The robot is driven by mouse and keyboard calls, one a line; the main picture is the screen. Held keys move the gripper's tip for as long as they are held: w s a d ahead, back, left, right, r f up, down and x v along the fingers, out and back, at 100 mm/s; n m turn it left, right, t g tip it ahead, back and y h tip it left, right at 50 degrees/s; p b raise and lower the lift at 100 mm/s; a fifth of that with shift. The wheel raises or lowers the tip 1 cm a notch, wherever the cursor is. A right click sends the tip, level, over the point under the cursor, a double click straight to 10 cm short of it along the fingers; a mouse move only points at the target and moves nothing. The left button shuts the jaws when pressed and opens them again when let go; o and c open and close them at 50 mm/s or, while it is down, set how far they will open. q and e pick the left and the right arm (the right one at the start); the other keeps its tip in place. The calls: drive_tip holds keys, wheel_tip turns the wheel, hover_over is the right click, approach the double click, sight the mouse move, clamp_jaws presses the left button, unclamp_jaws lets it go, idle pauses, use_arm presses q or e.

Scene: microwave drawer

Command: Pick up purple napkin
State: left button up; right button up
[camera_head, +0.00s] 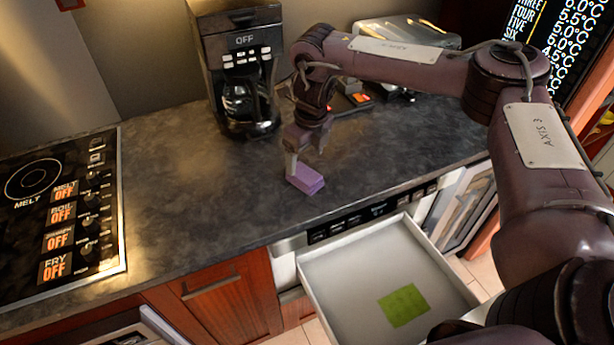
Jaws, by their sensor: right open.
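The purple napkin (306,179) is a small folded block on the dark countertop, near its front edge. My right gripper (305,165) points down right at the napkin, with one finger at its left side and the other behind or above it. The jaws are open; whether a finger touches the napkin I cannot tell. My left gripper does not show.
An open drawer (340,262) below the counter holds a flat green napkin (404,305). A black coffee maker (240,75) stands behind my gripper. A stove panel (62,215) lies at the left. The dark countertop (180,190) between is clear.

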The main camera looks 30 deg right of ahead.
sight(305, 174)
drive_tip(key=shift+s+a+f+p, duration=0.15)
drive_tip(key=shift+f+p, duration=0.3)
drive_tip(key=shift+f, duration=0.3)
wheel_tip(305, 174, down, 4)
drive_tip(key=shift+r+p, duration=0.15)
drive_tip(key=shift+p, duration=0.6)
drive_tip(key=shift+f, duration=0.45)
drive_tip(key=shift+c, duration=0.2)
drive_tip(key=shift+r, duration=0.1)
drive_tip(key=shift+c, duration=1.2)
drive_tip(key=c, duration=0.8)
drive_tip(key=shift+c, duration=0.2)
drive_tip(key=shift+r, duration=0.1)
